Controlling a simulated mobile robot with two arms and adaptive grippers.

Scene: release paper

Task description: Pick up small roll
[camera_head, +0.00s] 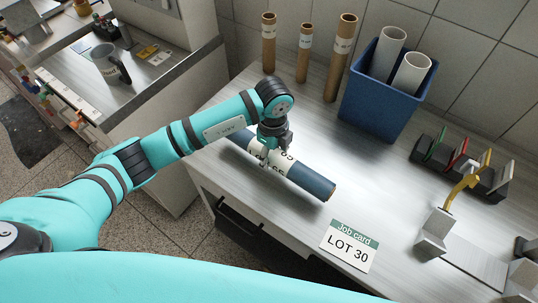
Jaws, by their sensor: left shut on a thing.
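A small dark blue roll with a cream label band (311,181) lies slantwise near the front edge of the table in the head view. My left gripper (267,158) is above the roll's middle, pointing down, shut on it at the label. The gripper and wrist hide part of the roll's middle. I cannot tell whether the roll is touching the table or slightly raised. My right gripper is not in view.
Several brown tubes, one here (304,52), stand upright at the back. A blue bin (378,105) holds two white rolls. A job card reading LOT 30 (348,246) lies at the front. A rack (462,166) and a yellow-armed device (436,232) stand right.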

